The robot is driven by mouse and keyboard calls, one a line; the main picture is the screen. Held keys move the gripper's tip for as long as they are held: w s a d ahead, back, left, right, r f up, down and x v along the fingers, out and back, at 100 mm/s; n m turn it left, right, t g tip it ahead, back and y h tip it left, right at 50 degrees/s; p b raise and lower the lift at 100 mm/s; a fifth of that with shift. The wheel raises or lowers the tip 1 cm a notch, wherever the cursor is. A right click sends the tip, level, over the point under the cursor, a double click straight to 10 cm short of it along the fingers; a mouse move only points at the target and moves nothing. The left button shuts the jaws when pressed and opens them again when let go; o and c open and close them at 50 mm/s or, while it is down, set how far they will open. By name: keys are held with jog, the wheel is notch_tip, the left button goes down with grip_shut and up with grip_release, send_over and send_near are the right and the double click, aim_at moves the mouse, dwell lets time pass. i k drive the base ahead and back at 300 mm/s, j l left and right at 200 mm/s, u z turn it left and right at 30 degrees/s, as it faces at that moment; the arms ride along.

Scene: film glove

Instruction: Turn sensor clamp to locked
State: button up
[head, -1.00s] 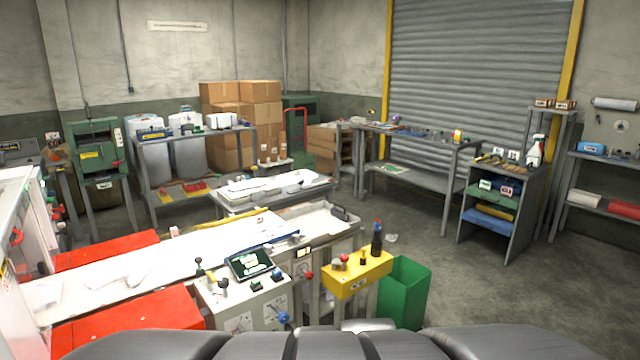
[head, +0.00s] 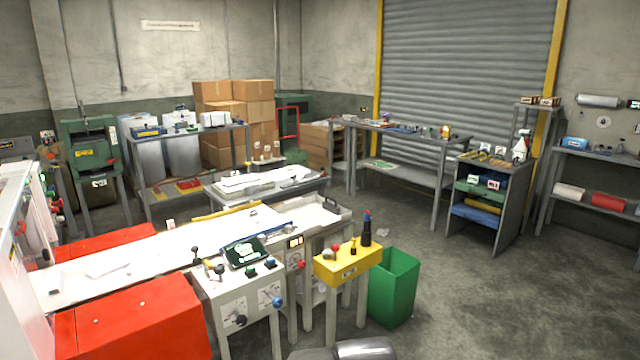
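A white control cabinet (head: 208,296) stands at the near end of the long white machine bed. Its top carries black-knobbed levers (head: 196,252) and a dark display (head: 242,252). Its front has a black knob (head: 240,320) and a blue knob (head: 277,302). A red knob (head: 301,265) sits just right of it. I cannot tell which of these, if any, is the sensor clamp, nor its position. My gripper is not visible; only a dark and light grey part of my own body shows at the bottom edge, apart from the cabinet.
A yellow box on legs (head: 332,268) and a green bin (head: 398,290) stand right of the cabinet. Open concrete floor (head: 490,310) lies to the right. Shelves and benches line the back.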

aim_at(208, 266)
jog(key=k+j+u, duration=0.15)
jog(key=k+j, duration=0.15)
jog(key=i+j+u, duration=0.1)
jog(key=j, duration=0.3)
jog(key=k, duration=0.25)
jog(key=u, duration=0.25)
jog(key=i+j, duration=0.2)
jog(key=i, duration=0.4)
jog(key=i+j+u, duration=0.1)
jog(key=i, duration=0.5)
jog(key=i+j, duration=0.25)
jog(key=i, duration=0.35)
